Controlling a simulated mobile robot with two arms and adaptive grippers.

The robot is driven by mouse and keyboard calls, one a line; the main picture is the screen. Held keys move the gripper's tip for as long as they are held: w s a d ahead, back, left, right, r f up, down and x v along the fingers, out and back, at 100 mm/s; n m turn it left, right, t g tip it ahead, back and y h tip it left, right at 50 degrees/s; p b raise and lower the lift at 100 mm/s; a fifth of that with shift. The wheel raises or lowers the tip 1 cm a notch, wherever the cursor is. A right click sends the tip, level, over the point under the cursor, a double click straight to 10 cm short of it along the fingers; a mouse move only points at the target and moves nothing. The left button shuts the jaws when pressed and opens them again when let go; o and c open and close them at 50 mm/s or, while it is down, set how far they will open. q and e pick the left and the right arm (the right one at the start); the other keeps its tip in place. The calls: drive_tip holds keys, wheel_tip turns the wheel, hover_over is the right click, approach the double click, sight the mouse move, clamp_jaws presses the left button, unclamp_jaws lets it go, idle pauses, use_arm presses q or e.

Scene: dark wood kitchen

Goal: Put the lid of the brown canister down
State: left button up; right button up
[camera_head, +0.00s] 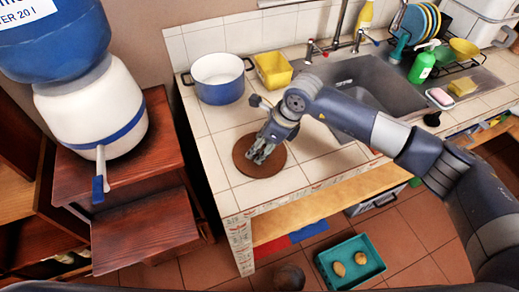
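A flat round brown disc (243,164) lies on the white tiled counter near its left end. I cannot tell whether it is the lid or a mat. My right gripper (262,156) is over this disc, fingers pointing down. The fingers are small and partly overlap, so I cannot tell whether they are open or shut or hold anything. No brown canister can be clearly made out. My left gripper is out of view.
A white and blue pot (220,86) and a yellow container (272,72) stand behind the disc. The sink (372,84) is to the right. A teal crate (325,272) with two potatoes and a dark round object (288,278) are below. Counter tiles in front of the disc are clear.

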drive_tip(key=c, duration=1.1)
drive_tip(key=shift+o, duration=0.2)
drive_tip(key=shift+r, duration=0.1)
